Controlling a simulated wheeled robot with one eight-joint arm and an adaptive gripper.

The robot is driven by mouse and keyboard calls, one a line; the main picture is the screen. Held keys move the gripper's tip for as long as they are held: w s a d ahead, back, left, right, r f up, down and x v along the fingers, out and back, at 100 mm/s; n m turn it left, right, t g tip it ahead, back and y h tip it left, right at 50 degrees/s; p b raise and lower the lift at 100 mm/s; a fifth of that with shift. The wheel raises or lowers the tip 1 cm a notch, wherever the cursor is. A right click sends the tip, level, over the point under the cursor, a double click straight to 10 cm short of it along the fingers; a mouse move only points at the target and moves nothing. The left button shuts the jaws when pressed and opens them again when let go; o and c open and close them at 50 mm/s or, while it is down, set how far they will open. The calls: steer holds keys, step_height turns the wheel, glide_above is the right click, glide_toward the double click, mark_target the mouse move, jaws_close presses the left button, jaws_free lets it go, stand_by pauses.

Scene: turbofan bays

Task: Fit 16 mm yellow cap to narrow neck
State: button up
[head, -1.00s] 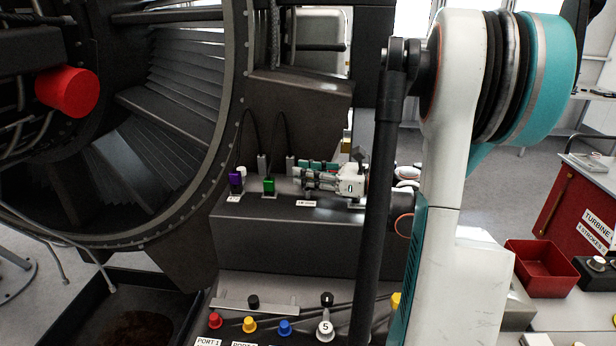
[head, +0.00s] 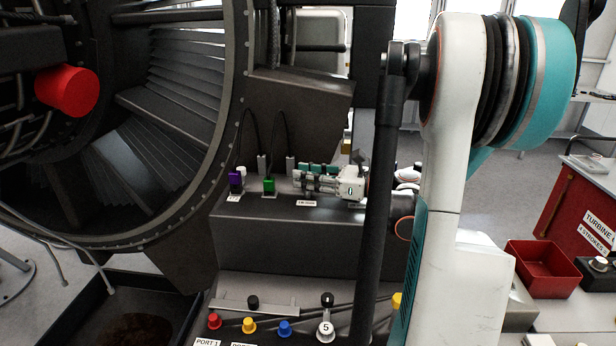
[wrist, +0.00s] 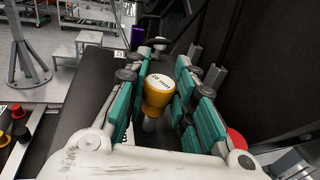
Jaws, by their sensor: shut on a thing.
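The yellow cap (wrist: 157,97), with a white top reading "16 mm", stands between the teal fingers of my gripper (wrist: 160,92) in the wrist view. My gripper is shut on it. A grey cylindrical part (wrist: 152,124) shows just below the cap; I cannot tell whether it is the narrow neck or whether the cap is seated on it. In the head view my gripper (head: 312,179) lies level just over the dark bench step (head: 270,235), behind a small white label (head: 306,203). The cap is hidden there.
Purple (head: 235,182) and green (head: 269,186) pieces stand left of my gripper, with grey posts and cables behind. A lower shelf holds red, yellow and blue knobs (head: 285,328). The turbofan casing (head: 235,110) is at left, a red bin (head: 541,270) at right.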

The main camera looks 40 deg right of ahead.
steer(key=shift+f, duration=0.2)
stand_by(0.3)
steer(key=shift+r, duration=0.1)
steer(key=shift+r+p, duration=1.8)
steer(key=shift+r, duration=1.15)
